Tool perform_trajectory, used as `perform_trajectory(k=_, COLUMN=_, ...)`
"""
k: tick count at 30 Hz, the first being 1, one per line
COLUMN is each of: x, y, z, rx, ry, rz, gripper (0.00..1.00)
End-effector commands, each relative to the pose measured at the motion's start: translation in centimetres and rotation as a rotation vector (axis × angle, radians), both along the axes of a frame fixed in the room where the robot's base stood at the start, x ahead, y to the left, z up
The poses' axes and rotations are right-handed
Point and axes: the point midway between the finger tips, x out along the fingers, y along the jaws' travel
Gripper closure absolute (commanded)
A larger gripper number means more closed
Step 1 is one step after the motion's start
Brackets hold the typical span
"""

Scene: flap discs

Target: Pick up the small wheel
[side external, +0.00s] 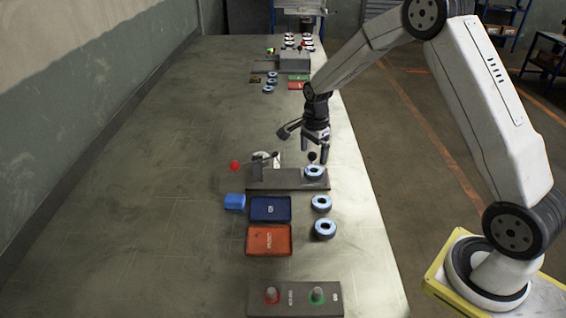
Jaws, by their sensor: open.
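One disc (314,173) lies on the right end of a grey fixture (270,183). A second disc (321,203) and a third disc (325,229) lie flat on the table to the right of the trays. I cannot tell which one is the smallest. My gripper (315,157) points down, open and empty, just above the disc on the fixture. A gap to that disc is hard to judge. A dark round knob (311,156) shows by the fingers.
A blue tray (254,220) and an orange-red tray (252,251) lie in front of the fixture. A button panel (294,309) stands nearest. The table's left side is clear; a similar station stands farther back.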

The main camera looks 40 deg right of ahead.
Motion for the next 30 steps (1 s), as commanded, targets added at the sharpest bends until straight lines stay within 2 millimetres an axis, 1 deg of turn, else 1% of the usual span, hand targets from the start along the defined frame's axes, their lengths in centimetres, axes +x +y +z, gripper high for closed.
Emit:
perform_trajectory(k=3, x=0.0, y=0.0, z=-0.9, rx=0.000, ry=0.001, rz=0.000, gripper=0.00)
perform_trajectory(k=11, x=0.0, y=0.0, z=-1.3, rx=0.000, ry=0.000, rz=0.001, gripper=0.00)
perform_trajectory(k=14, x=-0.1, y=-0.1, z=-1.8, rx=0.000, ry=0.002, rz=0.001, gripper=0.00)
perform_trajectory(k=24, x=-0.3, y=-0.2, z=-5.5, rx=0.000, ry=0.002, rz=0.001, gripper=0.00)
perform_trajectory(k=27, x=-0.3, y=-0.2, z=-6.1, rx=0.000, ry=0.000, rz=0.001, gripper=0.00)
perform_trajectory(k=30, x=-0.3, y=-0.2, z=-6.3, rx=0.000, ry=0.000, rz=0.001, gripper=0.00)
